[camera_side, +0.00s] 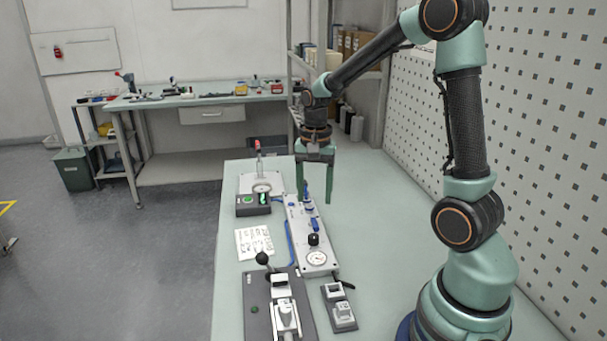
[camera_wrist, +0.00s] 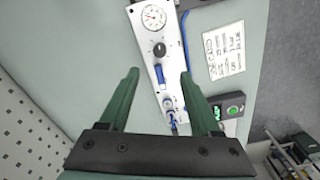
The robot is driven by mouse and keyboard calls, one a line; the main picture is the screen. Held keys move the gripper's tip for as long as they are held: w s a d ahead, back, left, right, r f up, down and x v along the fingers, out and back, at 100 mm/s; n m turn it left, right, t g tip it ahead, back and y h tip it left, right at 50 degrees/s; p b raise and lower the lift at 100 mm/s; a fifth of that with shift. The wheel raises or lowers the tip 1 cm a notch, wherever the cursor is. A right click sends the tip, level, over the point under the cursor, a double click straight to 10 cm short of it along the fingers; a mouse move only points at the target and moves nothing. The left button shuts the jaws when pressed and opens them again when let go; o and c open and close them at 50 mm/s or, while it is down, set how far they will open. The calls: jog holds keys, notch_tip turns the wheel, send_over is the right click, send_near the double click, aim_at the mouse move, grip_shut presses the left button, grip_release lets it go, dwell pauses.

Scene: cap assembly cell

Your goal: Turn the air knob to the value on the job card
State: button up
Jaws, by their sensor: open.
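The black air knob (camera_side: 314,239) stands on a light metal panel (camera_side: 296,222), just behind a round white dial gauge (camera_side: 316,258). In the wrist view the knob (camera_wrist: 159,49) lies just beyond my fingertips, with the gauge (camera_wrist: 154,17) above it. The job card (camera_side: 253,242) lies flat on the bench left of the panel; its writing (camera_wrist: 222,53) is too small to read surely. My gripper (camera_side: 314,196) points down, open and empty, above the far part of the panel. It is apart from the knob. The gauge reading is too small to tell.
Blue fittings (camera_side: 314,224) and a blue hose (camera_side: 290,243) are on and beside the panel. A dark box with a green display (camera_side: 253,204) stands left. A lever press (camera_side: 283,310) and a small switch unit (camera_side: 340,307) are nearer. The bench right of the panel is clear.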

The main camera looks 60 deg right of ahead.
aim_at(313, 236)
notch_tip(313, 236, down, 12)
jog(key=shift+r, duration=0.25)
dwell(0.3)
grip_shut()
